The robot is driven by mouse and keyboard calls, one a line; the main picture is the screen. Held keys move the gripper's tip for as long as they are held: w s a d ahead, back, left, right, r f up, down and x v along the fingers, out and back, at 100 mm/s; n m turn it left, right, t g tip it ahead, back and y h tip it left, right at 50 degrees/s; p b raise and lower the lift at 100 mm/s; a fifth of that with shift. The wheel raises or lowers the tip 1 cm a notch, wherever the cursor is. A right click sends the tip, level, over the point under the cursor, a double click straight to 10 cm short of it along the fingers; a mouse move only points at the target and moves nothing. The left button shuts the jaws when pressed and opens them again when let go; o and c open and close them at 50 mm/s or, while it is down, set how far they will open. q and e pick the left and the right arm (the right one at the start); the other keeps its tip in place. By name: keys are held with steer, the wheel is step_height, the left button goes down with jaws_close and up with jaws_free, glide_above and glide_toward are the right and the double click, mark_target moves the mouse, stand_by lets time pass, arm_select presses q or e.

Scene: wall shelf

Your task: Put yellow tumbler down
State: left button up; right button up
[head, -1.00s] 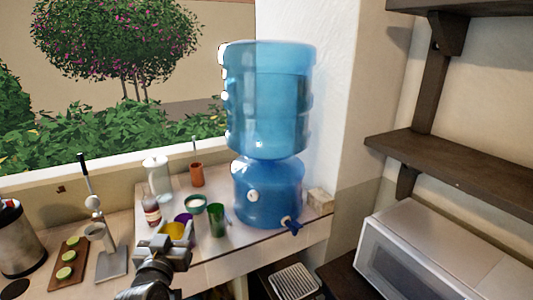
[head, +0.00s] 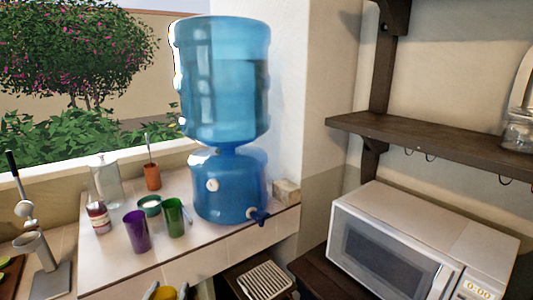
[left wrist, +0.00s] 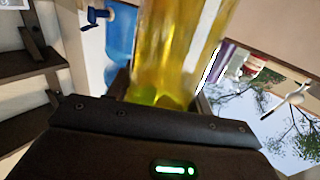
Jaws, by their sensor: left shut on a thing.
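The yellow tumbler (head: 166,293) shows only in part at the bottom edge of the head view. In the left wrist view the clear yellow tumbler (left wrist: 180,45) fills the upper middle. My left gripper (left wrist: 163,97) is shut on it, with a dark finger on either side of its lower part. In the head view only the tips of my left gripper (head: 167,291) show, in front of the counter's front edge. My right gripper is in neither view.
A purple tumbler (head: 136,232) and a green tumbler (head: 174,218) stand on the tiled counter (head: 112,263). A microwave (head: 389,258) stands at right.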

arm_select(q)
steer(key=w+a+r+n+y+p, duration=0.1)
steer(key=a+r+y+p, duration=0.1)
steer(key=a+r+p, duration=0.4)
steer(key=w+a+r+n+y+p, duration=0.2)
steer(key=a+r+p, duration=0.5)
steer(key=r, duration=0.5)
steer(key=shift+w+a+r+n+g+y+p, duration=0.15)
steer(key=shift+w+r+n+g+y+p, duration=0.2)
steer(key=shift+y+p, duration=0.35)
steer(key=shift+f, duration=0.1)
steer(key=w+a+f+b, duration=0.9)
steer(key=b, duration=0.2)
steer(key=shift+a, duration=0.3)
